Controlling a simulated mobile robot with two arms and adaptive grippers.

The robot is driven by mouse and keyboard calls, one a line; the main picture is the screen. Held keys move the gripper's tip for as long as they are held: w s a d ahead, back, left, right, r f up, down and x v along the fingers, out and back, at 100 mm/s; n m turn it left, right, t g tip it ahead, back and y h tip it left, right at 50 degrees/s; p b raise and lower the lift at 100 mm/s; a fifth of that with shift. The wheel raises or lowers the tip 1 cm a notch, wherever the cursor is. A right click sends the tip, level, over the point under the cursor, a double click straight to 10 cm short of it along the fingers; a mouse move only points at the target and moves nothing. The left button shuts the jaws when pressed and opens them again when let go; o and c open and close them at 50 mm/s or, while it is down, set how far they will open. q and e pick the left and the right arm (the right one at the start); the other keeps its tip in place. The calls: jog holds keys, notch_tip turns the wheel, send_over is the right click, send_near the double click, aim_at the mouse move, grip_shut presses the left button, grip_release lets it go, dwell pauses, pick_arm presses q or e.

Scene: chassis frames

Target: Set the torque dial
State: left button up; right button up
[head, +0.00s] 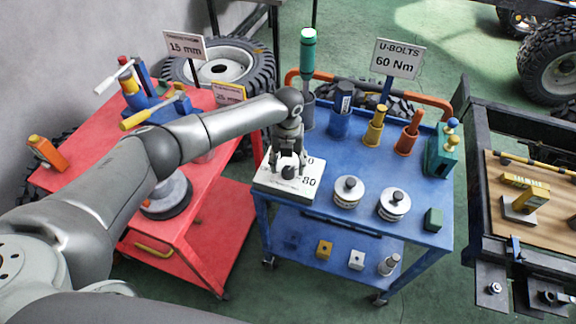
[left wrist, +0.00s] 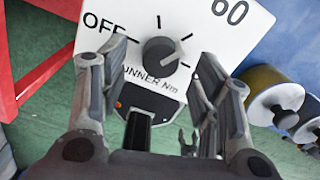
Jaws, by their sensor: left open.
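The torque dial is a dark round knob (left wrist: 160,54) on a white panel (left wrist: 100,35) in the left wrist view. The panel shows "OFF", "60" and "RUNNER Nm", with tick marks around the knob; I cannot tell exactly where the knob points. In the head view the panel (head: 262,181) lies on the near left corner of the blue cart, with "80" readable. My left gripper (head: 288,165) is above the dial, fingers apart on either side of the knob and seemingly not touching it. A sign (head: 398,60) reads "U-BOLTS 60 Nm". My right gripper is not in view.
The blue cart (head: 322,205) also carries two silver cylinders, a green block (head: 434,219) and several tools in holders at the back. A red cart (head: 215,235) stands left with a "15 mm" sign (head: 184,46). A dark-framed workbench (head: 490,190) stands right.

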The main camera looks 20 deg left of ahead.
aim_at(288, 172)
pick_arm(q)
jog(key=shift+f, duration=1.3)
jog(key=shift+c, duration=0.4)
jog(key=c, duration=1)
